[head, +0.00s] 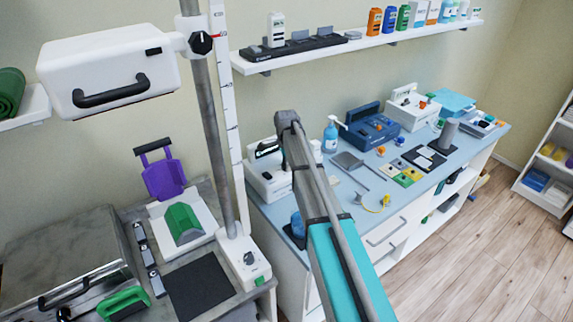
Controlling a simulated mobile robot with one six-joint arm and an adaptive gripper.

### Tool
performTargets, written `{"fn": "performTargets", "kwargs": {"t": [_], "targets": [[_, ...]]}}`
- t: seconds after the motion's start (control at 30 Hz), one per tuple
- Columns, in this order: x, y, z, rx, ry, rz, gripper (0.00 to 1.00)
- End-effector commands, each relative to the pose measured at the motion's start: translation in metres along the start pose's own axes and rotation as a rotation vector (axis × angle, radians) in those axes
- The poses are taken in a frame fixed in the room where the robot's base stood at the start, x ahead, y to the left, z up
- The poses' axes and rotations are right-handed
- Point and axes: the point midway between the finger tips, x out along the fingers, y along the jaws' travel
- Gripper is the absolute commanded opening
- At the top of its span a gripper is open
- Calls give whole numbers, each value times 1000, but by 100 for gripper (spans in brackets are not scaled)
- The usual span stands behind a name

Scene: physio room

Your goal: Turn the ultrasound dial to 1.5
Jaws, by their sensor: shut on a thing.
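A white device with a dark display showing green marks (267,149) stands at the left end of the blue-topped counter. It may be the ultrasound unit, but I cannot read its label. My arm crosses in front of its right part. My gripper does not show; my own arm links hide the place beyond the arm's far end. What the gripper touches cannot be seen.
The blue counter (340,200) also carries a blue case (370,130), a white box unit (412,108), a pump bottle (330,136) and several small coloured pieces. A white column unit (243,258) with a grey pole stands to the left. A shelf hangs above. Wooden floor is clear at right.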

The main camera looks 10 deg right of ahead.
Motion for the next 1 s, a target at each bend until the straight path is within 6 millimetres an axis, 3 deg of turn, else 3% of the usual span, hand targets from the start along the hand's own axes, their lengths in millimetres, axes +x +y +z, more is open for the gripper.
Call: {"fn": "performTargets", "kwargs": {"t": [0.03,0.2,0.73,1.0], "targets": [[1,3,1,-1,-1,6,58],[0,2,0,-1,-1,4,88],[0,0,0,-15,0,1,88],[0,0,0,-109,2,1,88]]}}
